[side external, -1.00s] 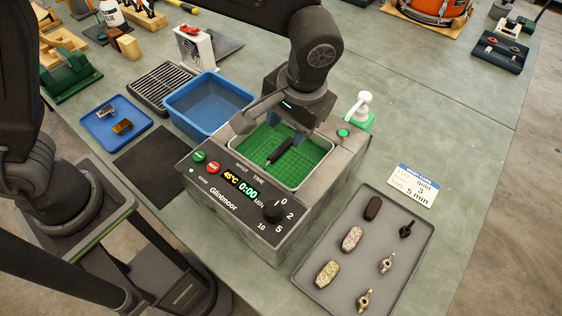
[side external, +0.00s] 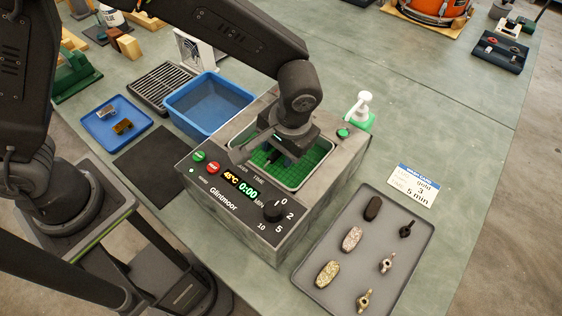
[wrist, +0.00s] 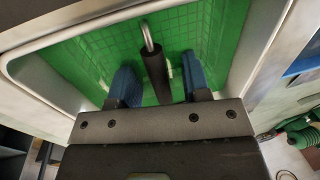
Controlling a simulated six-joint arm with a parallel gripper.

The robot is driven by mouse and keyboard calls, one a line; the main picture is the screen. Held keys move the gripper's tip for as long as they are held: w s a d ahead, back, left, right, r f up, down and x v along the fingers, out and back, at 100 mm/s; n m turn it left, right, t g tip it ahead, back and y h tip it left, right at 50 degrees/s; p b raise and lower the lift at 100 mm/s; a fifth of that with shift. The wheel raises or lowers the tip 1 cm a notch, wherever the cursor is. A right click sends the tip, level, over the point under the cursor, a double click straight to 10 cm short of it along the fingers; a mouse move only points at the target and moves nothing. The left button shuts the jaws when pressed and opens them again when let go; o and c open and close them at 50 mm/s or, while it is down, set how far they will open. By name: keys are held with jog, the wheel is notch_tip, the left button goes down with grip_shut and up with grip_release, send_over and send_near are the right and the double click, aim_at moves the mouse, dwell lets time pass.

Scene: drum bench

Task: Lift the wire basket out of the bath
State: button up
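The wire basket (side external: 312,164) is green mesh and sits inside the bath (side external: 318,196), a grey Glintmoor unit. Its black handle (wrist: 154,76) with a bent metal rod stands up in the wrist view. My gripper (wrist: 157,66) is open, with one blue finger on each side of the handle and visible gaps between. In the side view my gripper (side external: 284,155) is low over the basket and hides part of it. The handle's grip shows only partly there. I cannot tell whether anything lies in the basket.
A blue tub (side external: 207,104) stands left of the bath, with a black rack (side external: 160,86) beyond it. A grey tray (side external: 345,285) with several parts lies to the right. A green-and-white pump bottle (side external: 362,108) stands close behind the bath. The display reads 45°C and 0:00.

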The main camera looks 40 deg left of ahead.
grip_shut()
jog(key=shift+r, duration=0.1)
notch_tip(320, 180, up, 10)
dwell(0.7)
jog(key=shift+r, duration=0.1)
dwell(0.3)
